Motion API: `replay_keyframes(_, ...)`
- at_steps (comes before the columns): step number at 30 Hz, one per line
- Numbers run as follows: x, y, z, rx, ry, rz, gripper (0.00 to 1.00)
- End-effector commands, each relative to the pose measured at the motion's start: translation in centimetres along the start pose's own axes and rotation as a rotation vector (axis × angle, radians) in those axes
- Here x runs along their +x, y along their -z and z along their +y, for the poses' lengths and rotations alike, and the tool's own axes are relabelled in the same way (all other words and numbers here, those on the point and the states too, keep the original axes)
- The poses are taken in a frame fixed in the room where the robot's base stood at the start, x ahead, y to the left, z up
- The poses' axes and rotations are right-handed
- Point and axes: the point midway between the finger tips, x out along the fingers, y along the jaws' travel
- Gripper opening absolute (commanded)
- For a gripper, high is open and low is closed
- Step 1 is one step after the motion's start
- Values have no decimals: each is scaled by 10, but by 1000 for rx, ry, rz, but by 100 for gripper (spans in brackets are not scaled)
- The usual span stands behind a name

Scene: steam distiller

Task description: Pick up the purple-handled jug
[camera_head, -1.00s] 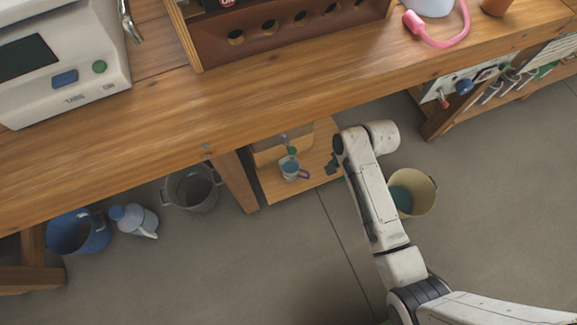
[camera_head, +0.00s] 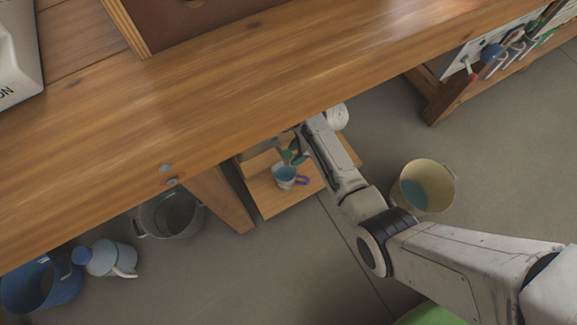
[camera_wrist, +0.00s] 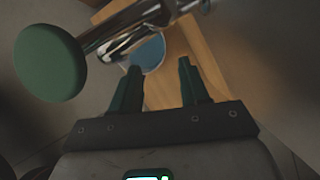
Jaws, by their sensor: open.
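The jug (camera_head: 284,176) stands on a low wooden shelf (camera_head: 268,202) below the bench, with blue liquid inside and its purple handle (camera_head: 303,180) toward the right. In the wrist view, the jug (camera_wrist: 151,54) shows beyond my fingertips, partly hidden by a metal tap (camera_wrist: 125,35) with a round green knob (camera_wrist: 49,62). Its handle cannot be made out there. My gripper (camera_wrist: 159,66) is open and empty, its two dark green fingers apart and pointing toward the jug. In the head view my gripper is close to the jug, small and partly hidden at the bench edge.
The wooden bench (camera_head: 230,90) overhangs the shelf, and a bench leg (camera_head: 219,197) stands left of it. A cream bucket (camera_head: 425,187) is on the floor to the right. A grey bucket (camera_head: 171,213), a blue-white jug (camera_head: 108,258) and a blue bucket (camera_head: 42,285) are left.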

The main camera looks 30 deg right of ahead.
Motion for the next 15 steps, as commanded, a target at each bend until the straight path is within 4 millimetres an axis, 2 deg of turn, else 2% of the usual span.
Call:
replay_keyframes(1, 7, 1, 0, 0, 0, 0, 45)
replay_keyframes(8, 19, 2, 0, 0, 0, 0, 45)
replay_keyframes(15, 49, 6, -1, -2, -1, 1, 45)
